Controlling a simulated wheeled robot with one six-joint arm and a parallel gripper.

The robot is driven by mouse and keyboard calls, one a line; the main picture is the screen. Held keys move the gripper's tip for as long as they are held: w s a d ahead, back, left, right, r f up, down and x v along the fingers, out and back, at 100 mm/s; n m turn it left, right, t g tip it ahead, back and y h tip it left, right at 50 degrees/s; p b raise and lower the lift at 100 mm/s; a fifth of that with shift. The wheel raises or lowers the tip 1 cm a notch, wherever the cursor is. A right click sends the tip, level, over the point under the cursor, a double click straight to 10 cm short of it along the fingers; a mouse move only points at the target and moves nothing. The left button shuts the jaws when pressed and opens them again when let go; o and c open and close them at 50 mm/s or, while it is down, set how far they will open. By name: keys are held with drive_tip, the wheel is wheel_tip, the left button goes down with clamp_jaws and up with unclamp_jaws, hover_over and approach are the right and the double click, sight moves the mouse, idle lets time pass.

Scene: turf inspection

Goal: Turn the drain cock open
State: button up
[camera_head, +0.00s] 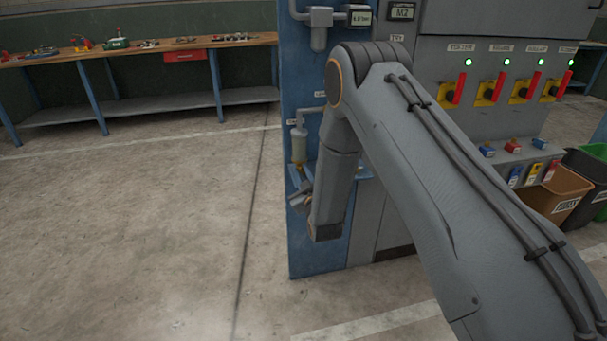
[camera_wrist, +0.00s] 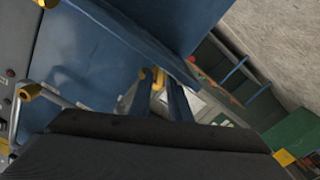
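A small yellow part (camera_wrist: 158,78), which looks like the drain cock's lever, shows at my fingertips in the wrist view. My gripper (camera_wrist: 162,92) points at the blue panel with its dark fingers apart and the yellow part at the gap between them. Whether the fingers press on it cannot be told. In the head view, a filter bowl (camera_head: 299,146) hangs on the blue panel (camera_head: 310,258), with yellow just below it. My gripper (camera_head: 301,194) is low beside that spot, partly hidden by my wrist.
A grey cabinet with several red-handled yellow switches (camera_head: 491,90) and green lamps stands at the right. A brown bin (camera_head: 556,192) is beside it. A workbench (camera_head: 150,49) with tools stands at the back left. The floor (camera_head: 130,220) on the left is clear.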

clamp_jaws()
drive_tip(key=shift+m, duration=0.3)
drive_tip(key=m, duration=0.5)
drive_tip(key=shift+d+r+b, duration=0.1)
drive_tip(key=shift+d+b, duration=0.05)
drive_tip(key=shift+b, duration=0.25)
unclamp_jaws()
